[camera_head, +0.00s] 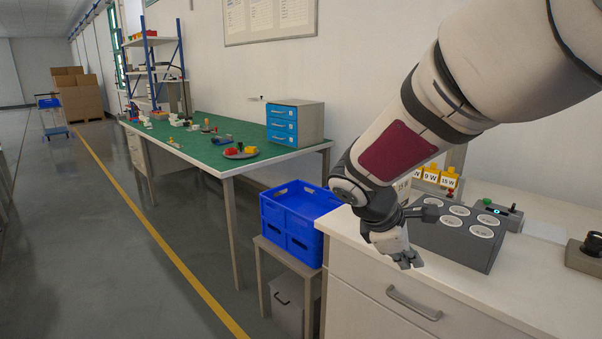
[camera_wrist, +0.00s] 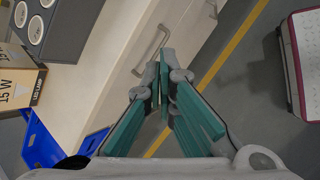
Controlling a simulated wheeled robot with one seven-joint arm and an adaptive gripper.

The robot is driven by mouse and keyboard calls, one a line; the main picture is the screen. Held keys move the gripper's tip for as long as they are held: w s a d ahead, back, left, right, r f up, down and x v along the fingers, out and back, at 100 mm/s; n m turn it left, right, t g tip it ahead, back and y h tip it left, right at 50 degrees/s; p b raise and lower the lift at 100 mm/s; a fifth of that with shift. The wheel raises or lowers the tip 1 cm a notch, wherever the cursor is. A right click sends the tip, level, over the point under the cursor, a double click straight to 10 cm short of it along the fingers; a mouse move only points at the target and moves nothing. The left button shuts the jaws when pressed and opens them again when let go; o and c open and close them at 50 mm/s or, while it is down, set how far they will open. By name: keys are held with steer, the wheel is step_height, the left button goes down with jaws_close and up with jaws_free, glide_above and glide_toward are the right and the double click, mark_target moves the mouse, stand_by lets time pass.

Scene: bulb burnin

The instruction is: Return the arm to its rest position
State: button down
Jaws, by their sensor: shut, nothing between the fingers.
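My arm (camera_head: 400,150) reaches in from the upper right of the head view and slants down to the left. My gripper (camera_head: 408,262) is at its end, pointing down near the front left edge of the white bench (camera_head: 440,265). In the wrist view my gripper (camera_wrist: 163,78) has its fingertips together with nothing between them. Beyond the fingertips show the bench's front face, a drawer handle (camera_wrist: 155,48) and the floor.
A grey socket box (camera_head: 455,245) with several round sockets stands right of my gripper. A 15 W carton (camera_wrist: 22,88) shows in the wrist view. Blue crates (camera_head: 298,215) stand left of the bench. A green-topped table (camera_head: 200,145) lies farther back. Floor at left is clear.

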steer(key=s+d+r+m+g+y, duration=0.1)
steer(key=s+d+r+m+y, duration=0.2)
steer(key=s, duration=0.6)
steer(key=s+r+m+g, duration=0.1)
steer(key=s+r+m, duration=0.3)
steer(key=s, duration=0.5)
steer(key=s+a+f+m+y, duration=0.1)
steer(key=s+a+m+y, duration=0.1)
steer(key=s+m, duration=0.35)
steer(key=s+a+f+m+y, duration=0.1)
steer(key=s+a+f+m, duration=0.1)
steer(key=s, duration=0.7)
step_height(320, 180, up, 17)
steer(key=t+p, duration=0.3)
steer(key=p, duration=1.2)
steer(key=shift+a+y, duration=0.2)
steer(key=shift+y, duration=0.1)
steer(key=shift+r, duration=0.1)
